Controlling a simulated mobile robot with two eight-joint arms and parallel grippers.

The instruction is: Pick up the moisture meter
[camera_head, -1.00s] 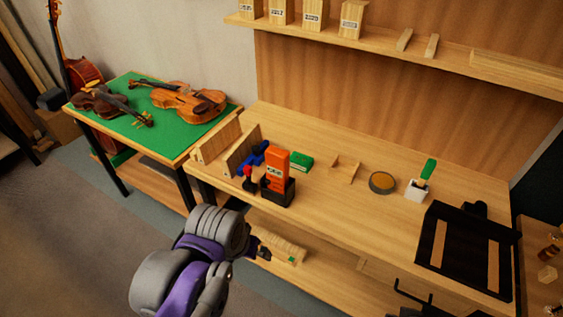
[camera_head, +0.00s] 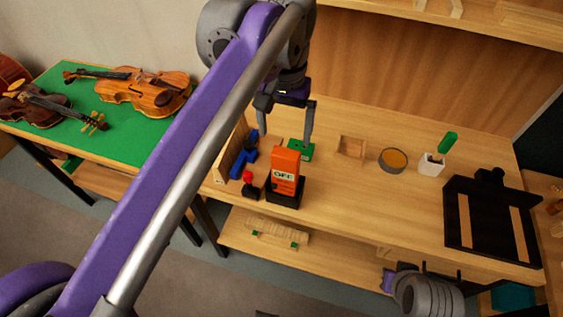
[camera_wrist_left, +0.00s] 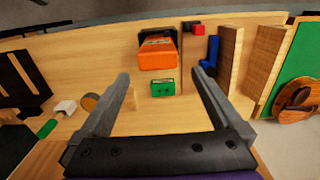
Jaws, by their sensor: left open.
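The moisture meter (camera_head: 285,172) appears to be the orange device with an "OFF" display, upright in a black holder (camera_head: 287,192) near the bench's front edge. It also shows in the left wrist view (camera_wrist_left: 157,55), beyond the fingertips. My left gripper (camera_head: 287,142) is open and empty, fingers pointing down, above the bench behind the meter. In the left wrist view its fingers (camera_wrist_left: 160,75) are spread, with a small green box (camera_wrist_left: 163,88) seen between them. My right arm shows at the lower right; its fingers are not clear.
A blue tool (camera_head: 244,158) and a red-topped item (camera_head: 249,184) stand left of the meter. Wooden boards (camera_wrist_left: 229,60) stand near them. A wooden tray (camera_head: 351,147), round tin (camera_head: 393,160), white cup (camera_head: 431,165) and black frame (camera_head: 490,220) are to the right.

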